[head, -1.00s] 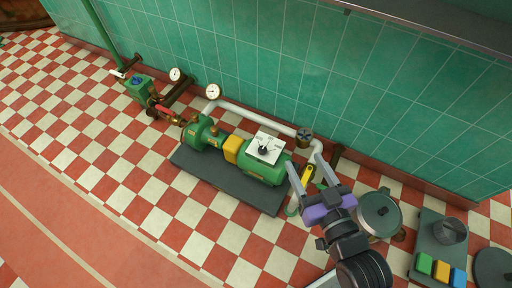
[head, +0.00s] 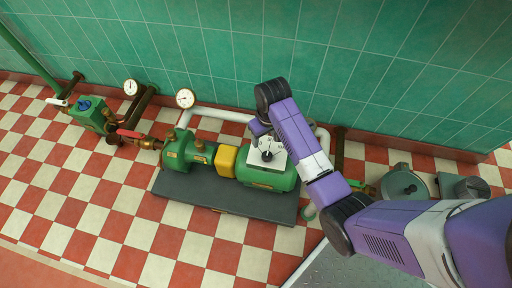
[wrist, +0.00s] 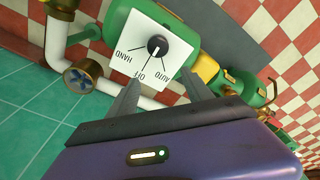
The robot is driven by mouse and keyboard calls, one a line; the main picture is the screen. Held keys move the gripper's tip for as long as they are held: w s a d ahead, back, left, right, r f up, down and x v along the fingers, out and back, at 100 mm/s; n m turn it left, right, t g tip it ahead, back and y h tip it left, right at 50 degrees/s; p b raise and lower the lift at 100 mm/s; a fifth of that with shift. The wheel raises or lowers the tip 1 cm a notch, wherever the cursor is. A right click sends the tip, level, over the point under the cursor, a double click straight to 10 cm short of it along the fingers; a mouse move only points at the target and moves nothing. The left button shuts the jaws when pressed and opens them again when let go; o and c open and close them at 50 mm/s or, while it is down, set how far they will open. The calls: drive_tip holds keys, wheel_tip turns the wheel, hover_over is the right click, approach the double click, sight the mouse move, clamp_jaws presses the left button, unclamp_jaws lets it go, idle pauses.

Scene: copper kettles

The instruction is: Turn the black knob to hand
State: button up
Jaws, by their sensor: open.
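The black knob (wrist: 157,46) sits on a white square plate (wrist: 143,24) marked HAND, OFF and AUTO. In the wrist view the lettering is upside down. I cannot tell clearly which mark the knob points at. The plate (head: 279,161) is on top of the green motor, and the knob (head: 267,155) shows in the head view too. My gripper (wrist: 161,88) is open and empty. Its two fingers reach toward the plate's lower edge in the wrist view, with the knob beyond their tips and apart from them. My arm hides part of the plate in the head view.
The green motor (head: 254,177) and yellow coupling guard (head: 227,160) stand on a dark base (head: 215,193). A white pipe with a blue-wheeled valve (wrist: 82,76) runs beside the motor. Gauges (head: 185,98) rise near the tiled wall. Checkered floor is clear in front.

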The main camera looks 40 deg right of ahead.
sight(267, 155)
drive_tip(key=shift+s+a+f+g, duration=0.1)
drive_tip(key=shift+s+a+g, duration=0.15)
drive_tip(key=shift+s, duration=0.35)
drive_tip(key=shift+s+a+f+g, duration=0.15)
drive_tip(key=shift+s+g, duration=0.2)
drive_tip(key=shift+s, duration=0.25)
wheel_tip(267, 155, down, 8)
drive_tip(key=b, duration=0.4)
drive_tip(key=shift+r, duration=0.2)
clamp_jaws()
